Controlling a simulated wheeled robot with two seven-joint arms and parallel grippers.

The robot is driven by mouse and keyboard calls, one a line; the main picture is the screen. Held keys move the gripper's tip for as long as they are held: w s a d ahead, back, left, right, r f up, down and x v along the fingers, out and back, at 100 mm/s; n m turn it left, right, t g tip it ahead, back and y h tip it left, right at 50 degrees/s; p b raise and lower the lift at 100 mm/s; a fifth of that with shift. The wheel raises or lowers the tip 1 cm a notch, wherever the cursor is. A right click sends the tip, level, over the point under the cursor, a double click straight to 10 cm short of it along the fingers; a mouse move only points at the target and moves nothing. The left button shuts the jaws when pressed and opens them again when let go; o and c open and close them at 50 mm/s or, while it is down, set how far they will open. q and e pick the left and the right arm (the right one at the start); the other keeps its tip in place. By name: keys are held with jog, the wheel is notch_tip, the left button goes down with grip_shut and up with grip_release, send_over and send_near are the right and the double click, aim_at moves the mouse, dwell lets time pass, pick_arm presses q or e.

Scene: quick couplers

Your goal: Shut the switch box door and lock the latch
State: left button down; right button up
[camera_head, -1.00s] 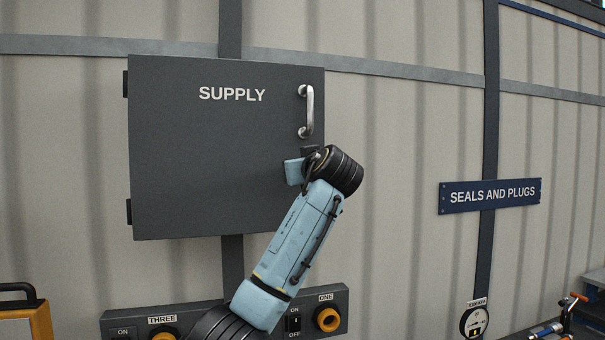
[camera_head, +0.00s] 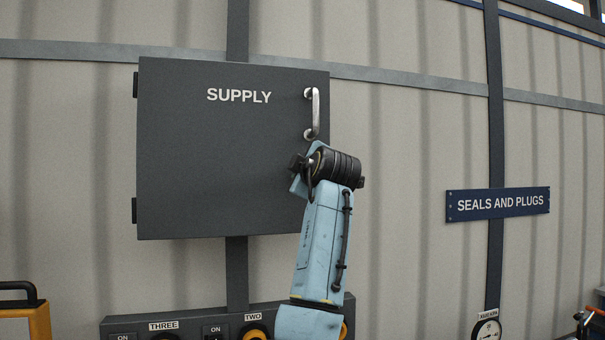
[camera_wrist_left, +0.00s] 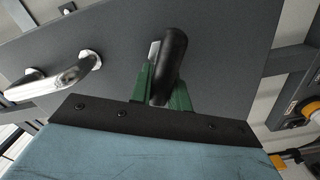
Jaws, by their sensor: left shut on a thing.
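The dark grey switch box door (camera_head: 215,165), marked SUPPLY, looks shut in the head view, with hinges on its left edge. Its silver pull handle (camera_head: 314,113) is near the right edge and also shows in the wrist view (camera_wrist_left: 60,82). My left gripper (camera_head: 303,178) is at the door's right edge, below that handle. In the wrist view its green fingers (camera_wrist_left: 163,90) are shut on the black latch handle (camera_wrist_left: 172,55), which stands out from the door. My arm hides the latch in the head view. My right gripper is not in view.
A panel (camera_head: 190,318) with numbered sockets and switches is below the box, partly behind my arm. A SEALS AND PLUGS sign (camera_head: 497,204) and a gauge (camera_head: 488,329) are to the right. The wall between the box and the sign is clear.

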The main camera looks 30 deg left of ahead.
pick_arm(q)
jog(key=n, duration=0.2)
jog(key=f+n, duration=0.1)
jog(key=n, duration=0.2)
jog(key=shift+s, duration=0.1)
jog(key=shift+n, duration=0.4)
jog(key=c, duration=1.3)
grip_release()
jog(key=shift+a, duration=0.1)
jog(key=b+v, duration=0.4)
jog(key=v, duration=0.9)
jog(key=shift+s+d, duration=0.1)
jog(key=shift+d, duration=0.15)
